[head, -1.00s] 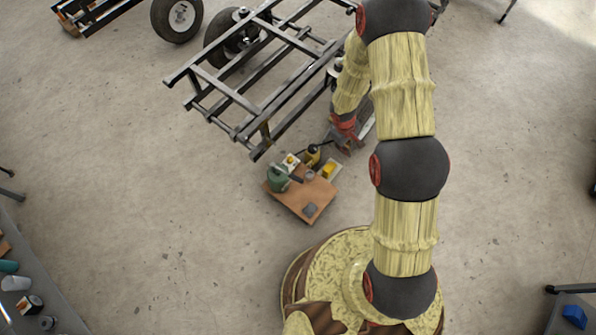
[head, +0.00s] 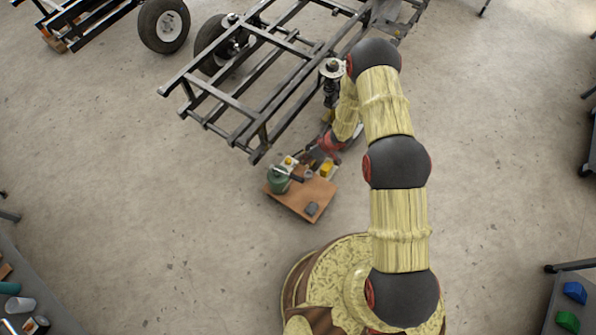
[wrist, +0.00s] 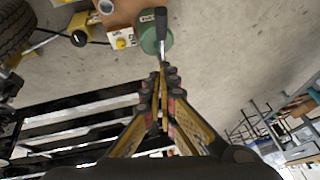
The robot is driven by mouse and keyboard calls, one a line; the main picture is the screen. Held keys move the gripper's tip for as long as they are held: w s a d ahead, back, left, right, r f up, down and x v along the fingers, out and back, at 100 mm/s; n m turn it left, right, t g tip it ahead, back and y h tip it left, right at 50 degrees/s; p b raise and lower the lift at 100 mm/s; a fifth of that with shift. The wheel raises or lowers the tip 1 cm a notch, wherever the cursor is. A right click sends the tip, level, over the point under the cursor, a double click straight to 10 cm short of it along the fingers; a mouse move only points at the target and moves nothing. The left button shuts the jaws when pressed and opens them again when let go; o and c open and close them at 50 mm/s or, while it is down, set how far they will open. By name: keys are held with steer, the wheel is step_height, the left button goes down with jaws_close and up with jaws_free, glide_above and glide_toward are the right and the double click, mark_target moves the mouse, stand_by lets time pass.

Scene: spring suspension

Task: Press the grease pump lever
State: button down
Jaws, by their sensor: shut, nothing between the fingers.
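The green grease pump (head: 278,181) stands at the left edge of a brown board in the head view. In the wrist view the green pump (wrist: 149,41) is at the top centre. Its lever, a metal rod with a black grip (wrist: 161,20), points toward the top edge. My gripper (wrist: 163,75) is shut and empty, with its fingertips just below the lever rod in the picture; I cannot tell whether they touch. In the head view, the gripper (head: 311,157) is dark and small by the far edge of the board.
The brown board (head: 296,207) also carries a yellow block (head: 327,169), a white box with a yellow knob (head: 289,161) and a grey block (head: 312,208). A black metal frame (head: 225,97) stands close behind. The floor left of the board is clear.

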steer(key=shift+f, duration=0.1)
steer(key=s+d+f+b+x, duration=0.1)
steer(key=b+x, duration=0.3)
steer(key=x, duration=0.8)
steer(key=shift+s+d+f, duration=0.25)
steer(key=shift+s+f, duration=0.1)
step_height(320, 180, down, 9)
steer(key=s+d+t+y+b, duration=0.1)
steer(key=s+d+y+b, duration=0.1)
steer(key=b, duration=0.6)
steer(key=shift+s+d+t+y, duration=0.15)
steer(key=shift+d+t+y, duration=0.15)
steer(key=shift+d+t, duration=0.1)
steer(key=shift+s+f, duration=0.1)
